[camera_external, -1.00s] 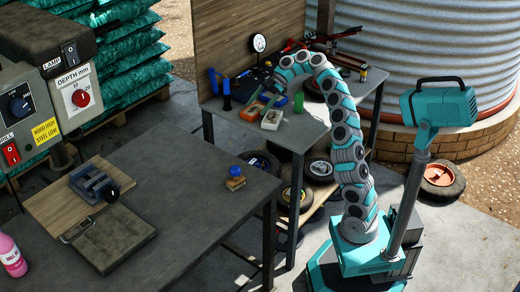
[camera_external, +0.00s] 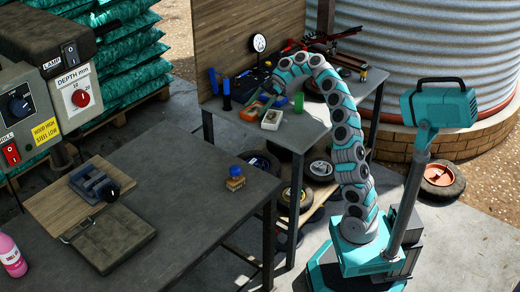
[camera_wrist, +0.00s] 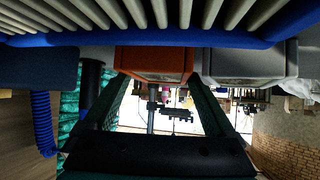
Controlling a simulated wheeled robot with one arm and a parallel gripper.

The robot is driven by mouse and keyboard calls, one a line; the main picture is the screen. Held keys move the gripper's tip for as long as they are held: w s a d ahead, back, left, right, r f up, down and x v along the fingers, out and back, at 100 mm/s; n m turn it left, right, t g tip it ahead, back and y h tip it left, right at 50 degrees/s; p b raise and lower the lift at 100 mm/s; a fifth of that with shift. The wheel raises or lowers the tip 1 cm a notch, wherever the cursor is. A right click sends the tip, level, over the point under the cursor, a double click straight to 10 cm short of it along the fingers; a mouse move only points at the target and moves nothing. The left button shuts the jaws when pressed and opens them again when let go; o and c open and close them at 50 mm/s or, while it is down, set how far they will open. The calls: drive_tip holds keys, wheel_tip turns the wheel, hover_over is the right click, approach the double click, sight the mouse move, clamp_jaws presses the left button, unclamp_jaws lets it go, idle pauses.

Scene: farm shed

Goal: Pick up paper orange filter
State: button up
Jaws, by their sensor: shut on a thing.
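The orange filter (camera_external: 252,112) is a small orange box-like piece on the rear workbench (camera_external: 298,134), near its front left corner. My gripper (camera_external: 266,101) comes down on it from the right. In the wrist view the orange filter (camera_wrist: 153,62) sits between the ends of my two dark fingers (camera_wrist: 160,85), which meet its sides. My gripper is shut on it. In the outside view the arm's end partly hides the contact, and I cannot tell whether the filter is clear of the benchtop.
A pale box (camera_external: 271,119) stands right beside the orange filter, with a green cylinder (camera_external: 298,101) behind it. Blue upright pieces (camera_external: 226,94) stand to the left. A blue-framed ribbed piece (camera_wrist: 150,38) fills the top of the wrist view. The front table (camera_external: 190,190) is apart.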

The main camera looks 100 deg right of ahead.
sight(257, 108)
drive_tip(key=shift+r, duration=0.15)
drive_tip(key=c, duration=0.4)
drive_tip(key=shift+o, duration=0.2)
drive_tip(key=shift+r, duration=0.85)
wheel_tip(257, 108, up, 6)
drive_tip(key=p, duration=0.5)
drive_tip(key=shift+r, duration=0.2)
drive_tip(key=shift+s+f+b, duration=0.1)
drive_tip(key=shift+b, duration=0.2)
drive_tip(key=shift+r, duration=0.8)
